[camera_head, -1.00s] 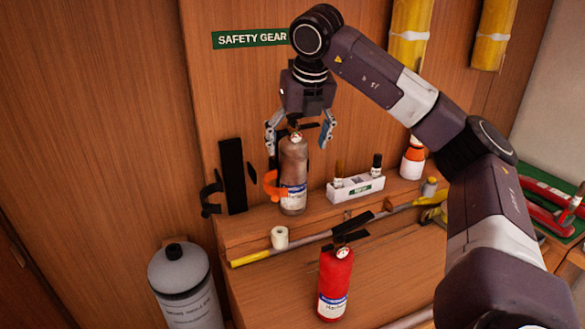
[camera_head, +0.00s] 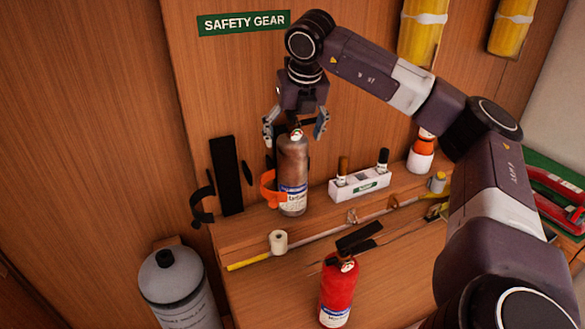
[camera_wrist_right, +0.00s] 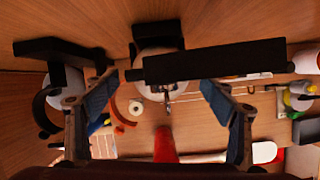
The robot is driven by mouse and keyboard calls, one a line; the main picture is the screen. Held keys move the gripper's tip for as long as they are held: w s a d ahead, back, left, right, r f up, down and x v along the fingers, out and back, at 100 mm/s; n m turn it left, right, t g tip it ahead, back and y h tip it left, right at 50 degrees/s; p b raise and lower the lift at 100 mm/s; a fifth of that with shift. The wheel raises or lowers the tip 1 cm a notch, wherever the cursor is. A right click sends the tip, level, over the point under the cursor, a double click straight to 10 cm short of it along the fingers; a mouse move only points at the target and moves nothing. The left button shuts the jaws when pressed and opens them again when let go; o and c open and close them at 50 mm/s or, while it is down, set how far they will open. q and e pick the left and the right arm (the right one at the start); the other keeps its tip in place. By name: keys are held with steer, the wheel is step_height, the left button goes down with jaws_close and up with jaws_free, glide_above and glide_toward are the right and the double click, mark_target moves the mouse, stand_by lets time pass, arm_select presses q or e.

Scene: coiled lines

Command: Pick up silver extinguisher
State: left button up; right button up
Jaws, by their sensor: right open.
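The silver extinguisher (camera_head: 292,172) stands upright on the wooden ledge, a blue and white label low on its body and an orange band at its left. My right gripper (camera_head: 295,128) is open, pointing down, its fingers on either side of the extinguisher's top and valve. In the right wrist view, my right gripper (camera_wrist_right: 158,97) shows its blue-padded fingers apart, with the black handle (camera_wrist_right: 215,63) across the gap beyond them. Contact cannot be told. My left gripper is not in view.
A red extinguisher (camera_head: 338,290) stands in front on the lower surface. A white holder (camera_head: 361,187) with two marker-like items is right of the silver one. A black bracket (camera_head: 226,175) is at left. A long pole (camera_head: 330,228) and a white roll (camera_head: 278,242) lie in front.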

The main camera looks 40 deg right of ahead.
steer(key=p+x, duration=0.1)
steer(key=x, duration=0.2)
steer(key=shift+w+d+f, duration=0.1)
steer(key=shift+w+d, duration=0.05)
steer(key=shift+d, duration=0.05)
steer(key=shift+f, duration=0.2)
steer(key=c, duration=2)
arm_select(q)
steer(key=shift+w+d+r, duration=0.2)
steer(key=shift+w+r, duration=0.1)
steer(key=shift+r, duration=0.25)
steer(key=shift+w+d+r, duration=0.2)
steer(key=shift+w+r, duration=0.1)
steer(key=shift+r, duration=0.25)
arm_select(e)
steer(key=shift+w+r, duration=0.1)
steer(key=shift+r, duration=0.1)
steer(key=shift+c, duration=0.5)
